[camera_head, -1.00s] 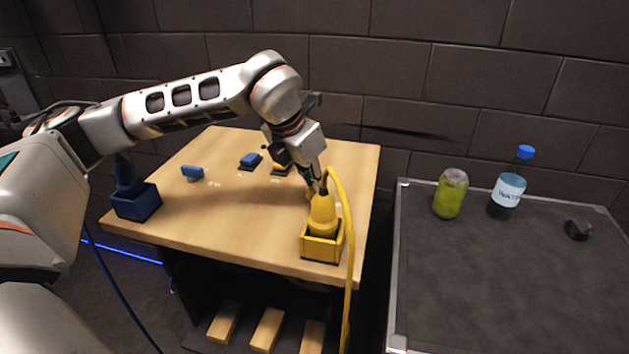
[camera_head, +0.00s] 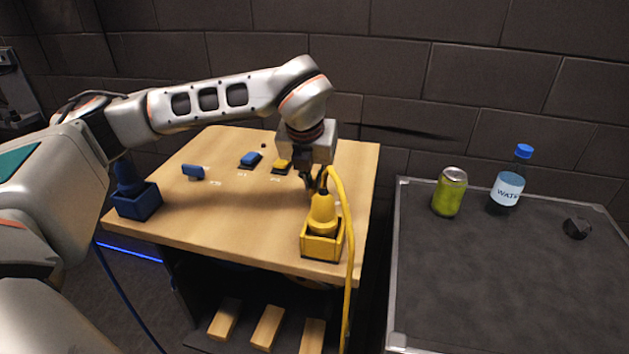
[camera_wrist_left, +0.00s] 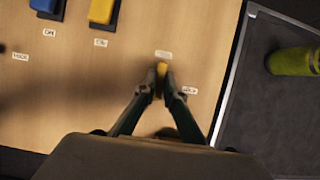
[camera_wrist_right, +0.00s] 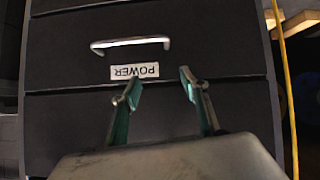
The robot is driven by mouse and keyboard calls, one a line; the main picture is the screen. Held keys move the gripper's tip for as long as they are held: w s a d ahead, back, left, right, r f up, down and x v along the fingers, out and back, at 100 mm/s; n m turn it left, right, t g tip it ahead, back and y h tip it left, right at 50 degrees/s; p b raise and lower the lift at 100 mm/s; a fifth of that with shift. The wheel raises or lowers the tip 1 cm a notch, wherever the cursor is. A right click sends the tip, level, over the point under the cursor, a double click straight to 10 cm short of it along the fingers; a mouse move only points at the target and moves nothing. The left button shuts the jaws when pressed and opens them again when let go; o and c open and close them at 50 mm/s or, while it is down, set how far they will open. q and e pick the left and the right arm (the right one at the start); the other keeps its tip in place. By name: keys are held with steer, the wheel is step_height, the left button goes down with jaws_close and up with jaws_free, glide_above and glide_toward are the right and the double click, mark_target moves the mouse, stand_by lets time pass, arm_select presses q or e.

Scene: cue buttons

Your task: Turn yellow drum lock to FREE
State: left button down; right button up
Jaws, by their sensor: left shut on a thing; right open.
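The yellow drum lock's knob (camera_wrist_left: 162,70) shows as a small yellow piece between the fingertips of my left gripper (camera_wrist_left: 162,76) in the left wrist view. The gripper is shut on it and hides most of it. One small label (camera_wrist_left: 163,54) lies just beyond the knob and another (camera_wrist_left: 190,90) to its right; I cannot read them surely. In the head view my left gripper (camera_head: 311,182) points down at the wooden table top, behind the yellow plug-like tool, and hides the knob. My right gripper (camera_wrist_right: 160,80) is open and empty before a dark drawer front.
The yellow tool (camera_head: 322,215) stands in a yellow holder (camera_head: 321,247), its cable hanging close beside my left gripper. Blue (camera_head: 250,160) and yellow (camera_head: 282,165) buttons, a blue lever (camera_head: 193,172) and a blue holder (camera_head: 138,202) share the table.

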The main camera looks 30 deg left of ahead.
stand_by(0.3)
arm_select(q)
steer(key=c, duration=2.1)
jaws_free()
steer(key=shift+c, duration=0.2)
steer(key=shift+s+r, duration=0.15)
steer(key=shift+r, duration=0.35)
steer(key=v, duration=1.1)
steer(key=shift+d, duration=0.1)
